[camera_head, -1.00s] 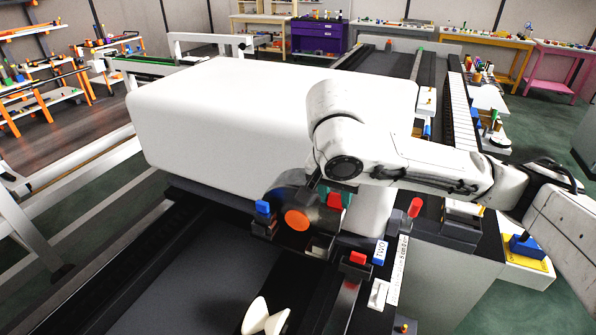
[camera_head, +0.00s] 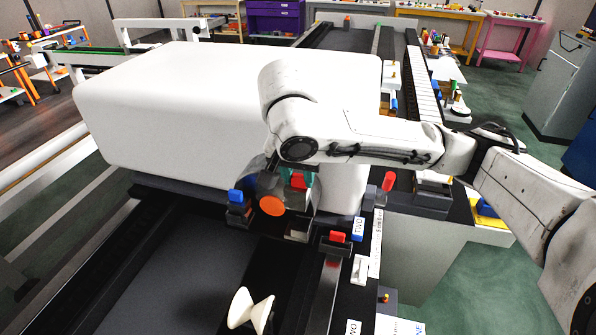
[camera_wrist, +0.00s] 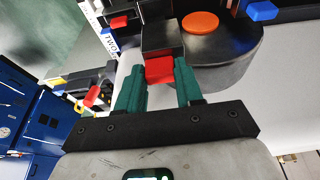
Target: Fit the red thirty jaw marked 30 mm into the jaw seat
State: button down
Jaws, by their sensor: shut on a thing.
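My gripper (camera_wrist: 158,82) has teal fingers shut on a red block (camera_wrist: 158,69), which I take to be the red jaw. No 30 mm marking is readable on it. In the wrist view a dark block (camera_wrist: 163,36) lies just beyond the red jaw; I cannot tell whether they touch or are joined. In the head view the red jaw (camera_head: 298,181) shows below my wrist, right of and above an orange disc (camera_head: 271,205) on a dark rounded body. A grey-topped dark block (camera_head: 298,232) stands below it. I cannot tell for certain which part is the jaw seat.
A large white housing (camera_head: 200,115) stands behind. A blue-topped block (camera_head: 236,197) is left of the disc. Another red-topped block (camera_head: 337,237) and a red knob (camera_head: 389,181) are to the right, near a TWO label (camera_head: 358,228). A cream spool-shaped roller (camera_head: 250,311) lies in front.

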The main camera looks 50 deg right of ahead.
aim_at(298, 198)
jog(key=shift+f+b, duration=1.85)
jog(key=shift+f, duration=1.85)
jog(key=shift+f, duration=0.65)
jog(key=c, duration=0.6)
grip_release()
jog(key=shift+c, duration=0.2)
jog(key=shift+r, duration=0.1)
jog(key=p+v, duration=0.1)
jog(key=v, duration=0.9)
jog(key=shift+a+r, duration=0.1)
jog(key=shift+r, duration=0.2)
jog(key=shift+s, duration=0.1)
